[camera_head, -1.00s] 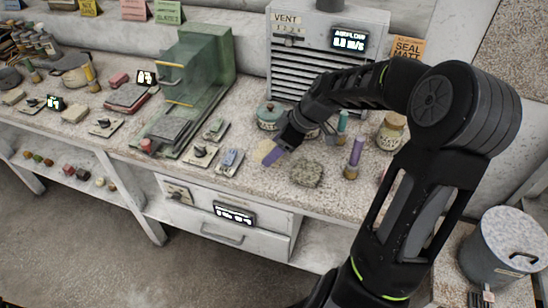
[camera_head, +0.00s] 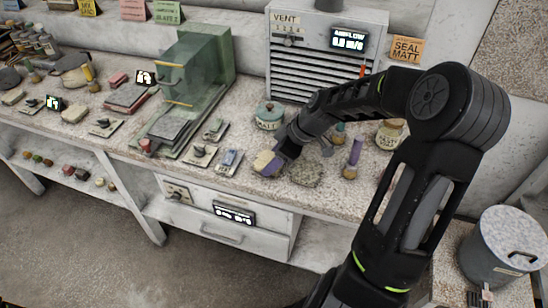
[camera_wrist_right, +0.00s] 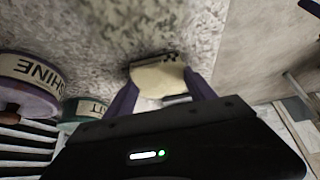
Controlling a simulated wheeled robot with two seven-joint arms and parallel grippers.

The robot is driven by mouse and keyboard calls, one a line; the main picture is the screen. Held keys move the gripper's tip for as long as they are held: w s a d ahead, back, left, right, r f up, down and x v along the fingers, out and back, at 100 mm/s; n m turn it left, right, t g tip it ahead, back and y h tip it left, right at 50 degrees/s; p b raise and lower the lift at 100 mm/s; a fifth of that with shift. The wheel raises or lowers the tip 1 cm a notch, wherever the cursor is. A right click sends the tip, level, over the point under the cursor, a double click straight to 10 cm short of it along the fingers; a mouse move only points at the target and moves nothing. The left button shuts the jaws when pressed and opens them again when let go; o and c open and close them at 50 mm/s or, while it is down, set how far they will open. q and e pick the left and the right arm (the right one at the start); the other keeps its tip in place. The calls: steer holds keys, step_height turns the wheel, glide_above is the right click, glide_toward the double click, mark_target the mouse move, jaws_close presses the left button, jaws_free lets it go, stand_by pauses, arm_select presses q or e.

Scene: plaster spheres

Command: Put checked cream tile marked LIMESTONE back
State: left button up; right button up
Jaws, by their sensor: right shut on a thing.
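My right gripper (camera_head: 273,166) is shut on a cream tile (camera_head: 264,160) near the front of the speckled bench. In the right wrist view the tile (camera_wrist_right: 158,77) sits between the purple fingers (camera_wrist_right: 161,93), with a dark checked patch along its far edge. The word on it cannot be read. The bench surface lies close beyond the tile; whether they touch I cannot tell. My left gripper is not in view.
A teal jar (camera_head: 269,117) stands behind the gripper, and a rough grey stone (camera_head: 307,173) lies just right of it. A purple-handled tool (camera_head: 355,152) stands farther right. The wrist view shows a purple jar (camera_wrist_right: 28,82).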

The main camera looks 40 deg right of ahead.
steer(key=o, duration=1.6)
steer(key=shift+f, duration=0.1)
steer(key=v, duration=1.2)
steer(key=shift+r+b, duration=0.2)
steer(key=shift+b, duration=0.15)
